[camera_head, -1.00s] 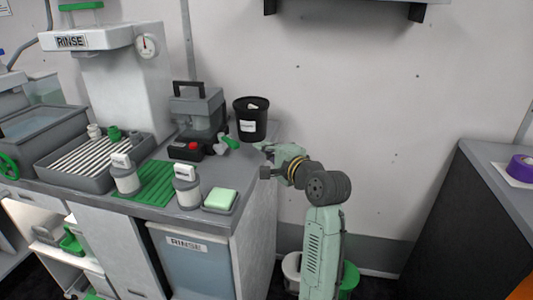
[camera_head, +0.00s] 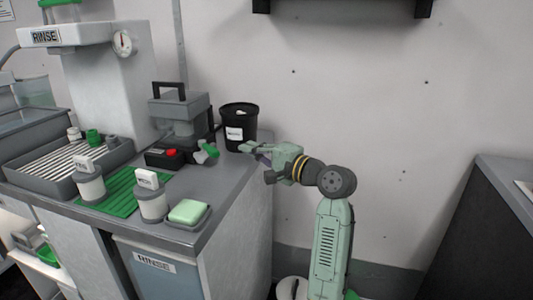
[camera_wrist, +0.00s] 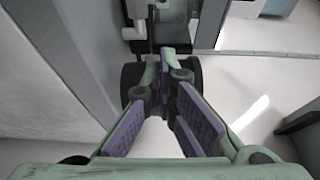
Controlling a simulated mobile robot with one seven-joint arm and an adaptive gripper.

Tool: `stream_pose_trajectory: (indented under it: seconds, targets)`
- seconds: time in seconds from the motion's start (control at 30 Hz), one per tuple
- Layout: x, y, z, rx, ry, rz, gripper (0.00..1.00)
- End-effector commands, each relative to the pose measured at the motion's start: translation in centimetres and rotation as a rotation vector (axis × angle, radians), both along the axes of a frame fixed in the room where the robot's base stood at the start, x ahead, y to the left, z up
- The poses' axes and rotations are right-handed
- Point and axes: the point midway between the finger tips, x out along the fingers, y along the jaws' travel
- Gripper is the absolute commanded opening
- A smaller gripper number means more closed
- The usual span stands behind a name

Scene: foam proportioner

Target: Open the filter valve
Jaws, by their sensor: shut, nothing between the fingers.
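A small valve with a green handle (camera_head: 208,149) sticks out from the right side of the grey filter unit (camera_head: 180,112) on the counter. The unit has a black carry handle on top. I take this green handle for the filter valve; its exact position is too small to tell. My gripper (camera_head: 246,147) is shut and empty, just right of the valve and apart from it, in front of the black bucket. In the wrist view my gripper (camera_wrist: 163,72) has its purple-padded fingers converging at the tips. A pale pipe (camera_wrist: 134,32) shows beyond them.
A black bucket (camera_head: 239,127) stands close behind my gripper. A black box with a red button (camera_head: 167,154) sits in front of the unit.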

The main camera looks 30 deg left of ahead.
Motion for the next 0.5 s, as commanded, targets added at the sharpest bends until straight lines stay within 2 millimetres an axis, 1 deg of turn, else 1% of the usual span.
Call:
stream_pose_trajectory:
  seconds: [0.03, 0.1, 0.2, 0.3, 0.5]
  targets:
    - [0.1, 1.2, 0.2, 0.0, 0.003, 0.003, 0.0]
    - [0.1, 2.3, 0.2, 0.0, 0.001, 0.002, 0.0]
    - [-1.6, 2.7, 0.1, 0.001, 0.0, 0.001, 0.0]
    - [-2.6, 3.1, 0.1, 0.0, -0.001, -0.001, 0.0]
    - [-3.4, 3.4, 0.0, 0.001, 0.002, -0.002, 0.0]
